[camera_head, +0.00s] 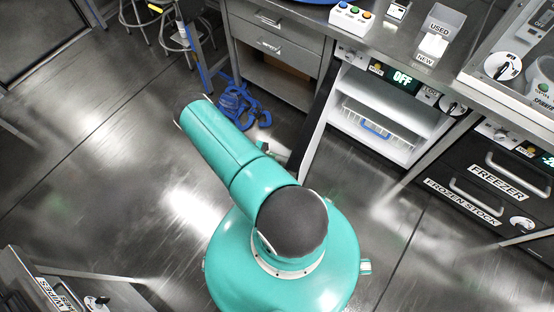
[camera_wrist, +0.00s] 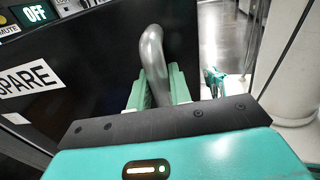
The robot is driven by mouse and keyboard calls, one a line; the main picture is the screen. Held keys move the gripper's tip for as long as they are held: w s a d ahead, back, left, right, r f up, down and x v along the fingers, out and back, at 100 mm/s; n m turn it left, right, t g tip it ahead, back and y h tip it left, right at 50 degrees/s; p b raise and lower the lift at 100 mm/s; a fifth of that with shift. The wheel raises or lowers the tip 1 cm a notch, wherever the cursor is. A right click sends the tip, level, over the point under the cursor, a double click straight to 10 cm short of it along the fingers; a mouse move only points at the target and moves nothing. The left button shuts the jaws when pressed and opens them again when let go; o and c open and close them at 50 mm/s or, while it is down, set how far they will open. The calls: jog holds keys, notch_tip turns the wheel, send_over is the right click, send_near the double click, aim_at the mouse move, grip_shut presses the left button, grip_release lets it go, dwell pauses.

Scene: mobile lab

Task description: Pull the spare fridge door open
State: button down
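The spare fridge door (camera_head: 318,122) stands swung out from the cabinet in the head view, seen nearly edge-on as a dark panel. The white fridge interior (camera_head: 385,110) is exposed, with a shelf and a wire basket. In the head view my arm hides most of the gripper.
A panel above the fridge reads OFF (camera_head: 402,79). The black freezer drawers (camera_head: 485,185) stand to the right. A grey drawer unit (camera_head: 275,45) and a blue coiled item (camera_head: 240,103) on the floor lie beyond the door. Floor to the left is largely clear.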

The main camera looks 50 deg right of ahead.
dwell(0.3)
jog(key=c, duration=1.3)
grip_release()
jog(key=shift+c, duration=0.2)
jog(key=shift+w, duration=0.15)
jog(key=v, duration=1.3)
jog(key=shift+w+a, duration=0.15)
jog(key=shift+w, duration=0.15)
